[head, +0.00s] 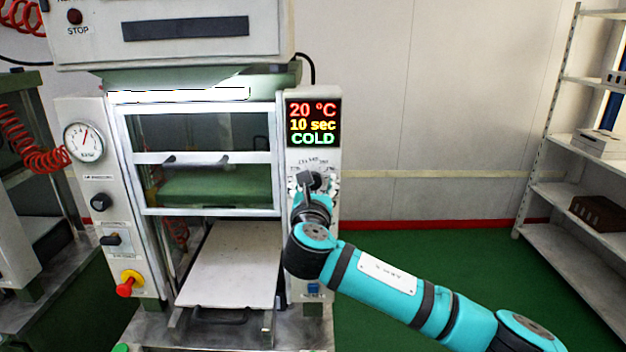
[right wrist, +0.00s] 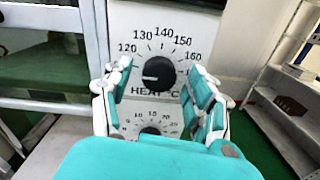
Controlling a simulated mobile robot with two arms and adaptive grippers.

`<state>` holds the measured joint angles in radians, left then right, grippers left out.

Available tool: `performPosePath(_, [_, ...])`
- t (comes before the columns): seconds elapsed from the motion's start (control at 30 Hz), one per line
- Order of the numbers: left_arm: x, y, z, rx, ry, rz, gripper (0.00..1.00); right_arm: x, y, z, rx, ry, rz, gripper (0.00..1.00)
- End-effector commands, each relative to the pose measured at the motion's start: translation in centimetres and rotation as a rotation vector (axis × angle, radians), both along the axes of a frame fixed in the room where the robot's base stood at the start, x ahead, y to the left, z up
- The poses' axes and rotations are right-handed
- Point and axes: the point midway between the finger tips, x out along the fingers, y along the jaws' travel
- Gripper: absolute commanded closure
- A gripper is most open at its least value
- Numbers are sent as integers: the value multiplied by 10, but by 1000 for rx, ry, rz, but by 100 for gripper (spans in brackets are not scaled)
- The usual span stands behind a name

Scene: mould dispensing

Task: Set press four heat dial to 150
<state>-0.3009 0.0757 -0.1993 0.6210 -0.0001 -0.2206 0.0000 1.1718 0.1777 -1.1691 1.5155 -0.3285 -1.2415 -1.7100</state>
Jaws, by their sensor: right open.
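The black heat dial (right wrist: 158,72) sits on a white panel in the right wrist view, above the word HEAT. Its scale shows 120 to 160, and its pointer seems to point left, below the 120 mark. My right gripper (right wrist: 160,82) is open, with one finger on each side of the dial in this view; I cannot tell whether they touch it. In the head view my right gripper (head: 308,187) is at the press's right panel and partly hides the dial. The display (head: 313,122) above reads 20 °C, 10 sec, COLD. My left gripper is out of view.
A second dial (right wrist: 150,131) with a smaller scale sits below the heat dial, partly hidden by my gripper. The press has a glass guard (head: 205,158) and a pale tray (head: 232,265) left of the panel. A shelf rack (head: 570,235) stands at right; the green floor between is clear.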

Motion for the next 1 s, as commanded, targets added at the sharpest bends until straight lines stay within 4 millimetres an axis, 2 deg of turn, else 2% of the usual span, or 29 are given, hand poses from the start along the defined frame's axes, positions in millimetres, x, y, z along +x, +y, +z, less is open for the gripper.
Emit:
performPosePath(0.17, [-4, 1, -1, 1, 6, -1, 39, 0, 0, 0, 0, -1, 1, 41])
performPosePath(0.2, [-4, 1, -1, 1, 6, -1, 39, 0, 0, 0, 0, -1, 1, 44])
performPosePath(0.6, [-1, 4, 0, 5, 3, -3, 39, 0, 0, 0, 0, -1, 1, 96])
performPosePath(1.0, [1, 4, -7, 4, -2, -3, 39, -1, 1, -2, 80, -1, 1, 97])
